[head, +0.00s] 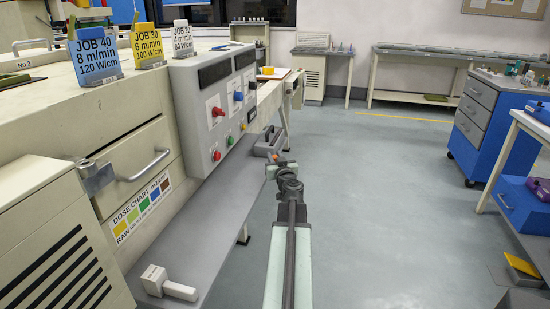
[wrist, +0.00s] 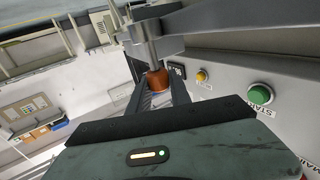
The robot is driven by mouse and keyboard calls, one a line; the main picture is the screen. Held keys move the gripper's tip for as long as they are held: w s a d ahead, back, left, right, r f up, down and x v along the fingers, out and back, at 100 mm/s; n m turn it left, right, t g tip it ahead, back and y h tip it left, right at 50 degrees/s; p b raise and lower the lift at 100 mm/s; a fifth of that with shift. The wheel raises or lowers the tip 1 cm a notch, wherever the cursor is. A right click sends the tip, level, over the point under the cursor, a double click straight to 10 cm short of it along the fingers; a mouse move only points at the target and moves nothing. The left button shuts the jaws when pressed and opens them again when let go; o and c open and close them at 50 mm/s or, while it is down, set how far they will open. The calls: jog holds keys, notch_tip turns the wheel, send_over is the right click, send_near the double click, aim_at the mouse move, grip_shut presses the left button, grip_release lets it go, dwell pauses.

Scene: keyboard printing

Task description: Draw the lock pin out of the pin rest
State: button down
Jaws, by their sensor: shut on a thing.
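The lock pin has an orange-brown knob (wrist: 158,80) and a grey metal shaft (wrist: 152,50) in the wrist view. My gripper (wrist: 156,92) is shut on the knob, with a dark finger on either side. The shaft runs from the knob to a grey bracket, which looks like the pin rest (wrist: 148,27). Whether the shaft still sits inside the bracket I cannot tell. In the head view my gripper (head: 284,163) is at the far end of my arm, beside the grey console shelf. A small orange spot, apparently the knob (head: 284,154), shows there.
A grey control panel (head: 221,107) with knobs and buttons stands left of my arm. A green START button (wrist: 260,94) and a yellow button (wrist: 202,76) are near my gripper. A blue drawer cabinet (head: 483,118) stands at right. The floor (head: 370,190) between is clear.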

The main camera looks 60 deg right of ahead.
aim_at(275, 156)
jog(key=shift+r+p, duration=1.25)
jog(key=shift+r, duration=0.25)
notch_tip(275, 156, up, 4)
jog(key=p, duration=0.4)
jog(key=shift+r, duration=0.15)
